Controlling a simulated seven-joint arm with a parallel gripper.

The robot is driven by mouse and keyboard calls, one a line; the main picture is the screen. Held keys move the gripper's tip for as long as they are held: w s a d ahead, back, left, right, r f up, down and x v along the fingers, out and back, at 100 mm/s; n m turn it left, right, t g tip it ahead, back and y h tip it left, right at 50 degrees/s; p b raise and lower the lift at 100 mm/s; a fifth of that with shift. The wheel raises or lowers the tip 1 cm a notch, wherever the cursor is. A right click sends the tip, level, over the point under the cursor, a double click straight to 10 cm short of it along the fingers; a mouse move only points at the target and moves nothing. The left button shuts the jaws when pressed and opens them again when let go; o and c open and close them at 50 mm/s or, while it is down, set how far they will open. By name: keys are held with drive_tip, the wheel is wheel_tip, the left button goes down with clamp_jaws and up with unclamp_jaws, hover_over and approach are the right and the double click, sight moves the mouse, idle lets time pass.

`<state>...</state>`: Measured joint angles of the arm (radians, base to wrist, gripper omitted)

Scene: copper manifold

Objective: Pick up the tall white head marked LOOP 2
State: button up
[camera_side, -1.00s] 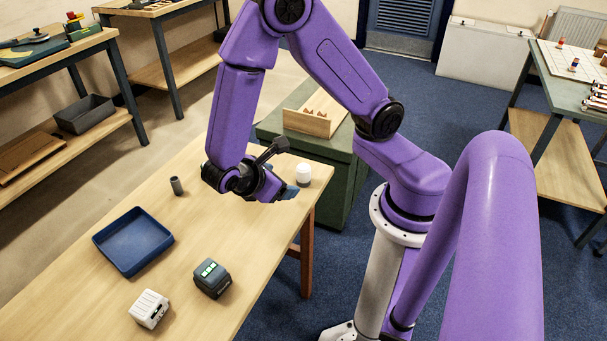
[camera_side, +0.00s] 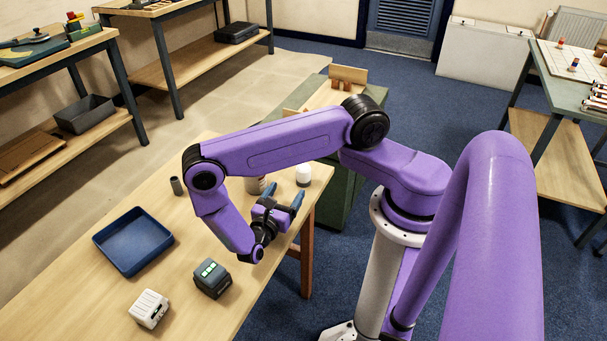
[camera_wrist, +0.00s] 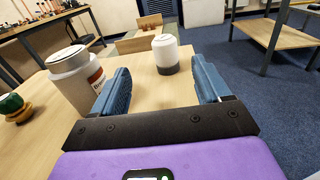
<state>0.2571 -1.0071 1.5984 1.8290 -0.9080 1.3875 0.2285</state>
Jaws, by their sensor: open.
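A white rounded head with a dark base (camera_wrist: 165,55) stands upright ahead of my open jaws in the wrist view, beyond the fingertips; no marking is readable on it. It also shows near the table's far right edge in the side view (camera_side: 303,174). A larger pale cylinder with a grey lid and partly visible lettering (camera_wrist: 74,80) stands just left of the left finger; I cannot read its mark. In the side view this cylinder (camera_side: 256,185) is partly hidden behind my arm. My gripper (camera_wrist: 160,72) is open with nothing between its fingers; it also shows in the side view (camera_side: 282,203).
A green-topped brass part (camera_wrist: 14,107) is at the wrist view's left edge. A wooden rack (camera_side: 322,95) stands behind.

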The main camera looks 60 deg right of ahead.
sight(301, 174)
drive_tip(key=d, duration=0.6)
drive_tip(key=shift+w+d, duration=0.15)
drive_tip(key=shift+d, duration=0.25)
drive_tip(key=shift+d+f, duration=0.2)
drive_tip(key=shift+d, duration=2.45)
drive_tip(key=c, duration=1.1)
